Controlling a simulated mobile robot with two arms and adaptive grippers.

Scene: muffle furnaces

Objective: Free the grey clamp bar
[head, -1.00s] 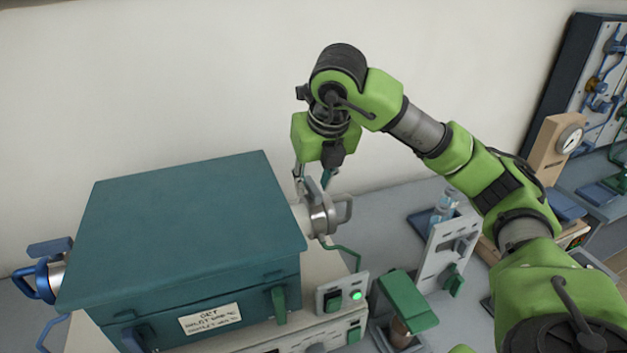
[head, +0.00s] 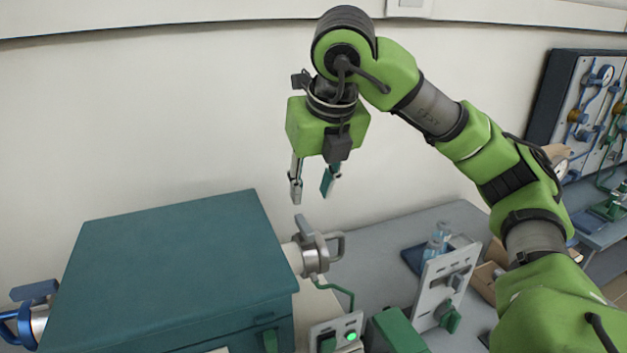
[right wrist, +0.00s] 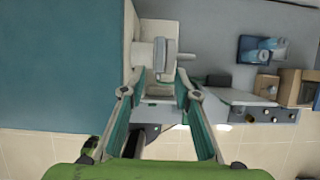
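The grey clamp bar (head: 303,228) stands up as a small lever on the metal clamp (head: 315,256) at the right side of the teal furnace (head: 180,255). A looped grey handle sits on the clamp's right. My right gripper (head: 311,196) hangs above the clamp, fingers pointing down, open and empty, with a gap between its tips and the bar. In the right wrist view, the clamp bar (right wrist: 166,60) shows just beyond the two open fingers (right wrist: 159,93). My left gripper is not in view.
A blue clamp (head: 35,308) sits at the furnace's left side. The wall (head: 180,120) is close behind. The air above the furnace is free.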

